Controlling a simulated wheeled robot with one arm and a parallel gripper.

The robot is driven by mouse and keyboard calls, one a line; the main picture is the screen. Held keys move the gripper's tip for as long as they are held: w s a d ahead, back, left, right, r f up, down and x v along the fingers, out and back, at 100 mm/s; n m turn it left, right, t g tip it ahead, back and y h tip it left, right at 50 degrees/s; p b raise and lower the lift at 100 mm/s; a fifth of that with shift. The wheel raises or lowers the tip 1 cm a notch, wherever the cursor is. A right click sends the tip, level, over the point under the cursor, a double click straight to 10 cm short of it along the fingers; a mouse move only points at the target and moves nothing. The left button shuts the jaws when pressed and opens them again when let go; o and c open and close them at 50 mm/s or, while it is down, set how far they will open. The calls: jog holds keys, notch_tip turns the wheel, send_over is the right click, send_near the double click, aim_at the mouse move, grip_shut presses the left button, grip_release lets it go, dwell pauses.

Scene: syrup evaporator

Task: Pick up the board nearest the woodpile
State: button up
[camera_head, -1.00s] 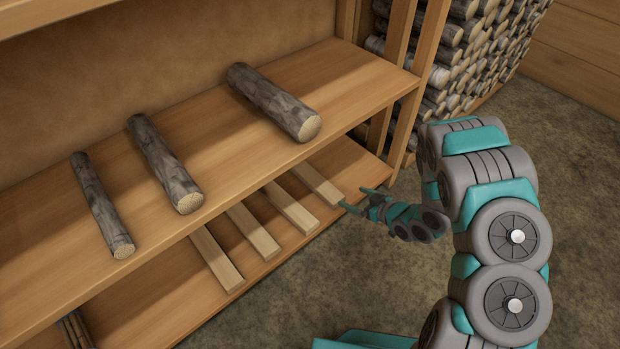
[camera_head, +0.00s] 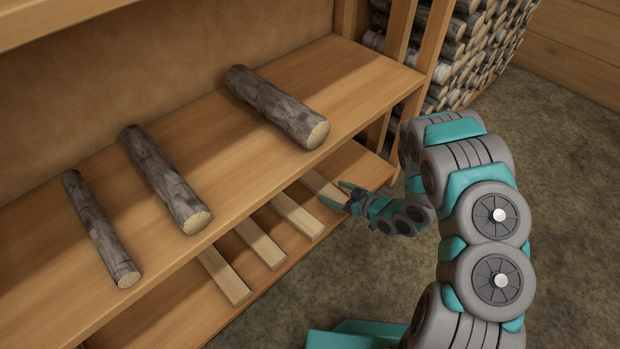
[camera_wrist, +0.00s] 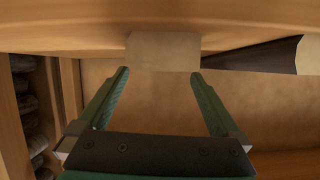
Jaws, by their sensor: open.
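The board nearest the woodpile (camera_head: 318,183) is a pale, flat piece on the lower shelf, the rightmost in a row of several boards. Its far part is hidden under the upper shelf. My gripper (camera_head: 335,194) is at its front end, jaws open, with one teal finger on each side. In the wrist view the board's square end (camera_wrist: 165,51) shows just beyond and between the two fingertips (camera_wrist: 160,73). Whether a finger touches it I cannot tell. The woodpile (camera_head: 470,50) is stacked behind the shelf's right-hand posts.
The other boards, such as the neighbouring one (camera_head: 297,214), lie to the left on the lower shelf (camera_head: 180,310). The upper shelf (camera_head: 215,120) holds three bark-covered logs and overhangs the boards. Posts (camera_head: 425,45) stand at the right. The floor (camera_head: 570,200) in front is open.

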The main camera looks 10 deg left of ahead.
aim_at(324, 186)
jog(key=x, duration=0.7)
jog(key=shift+r+b, duration=0.15)
jog(key=shift+b, duration=0.15)
grip_shut()
dwell(0.5)
jog(key=shift+r, duration=0.1)
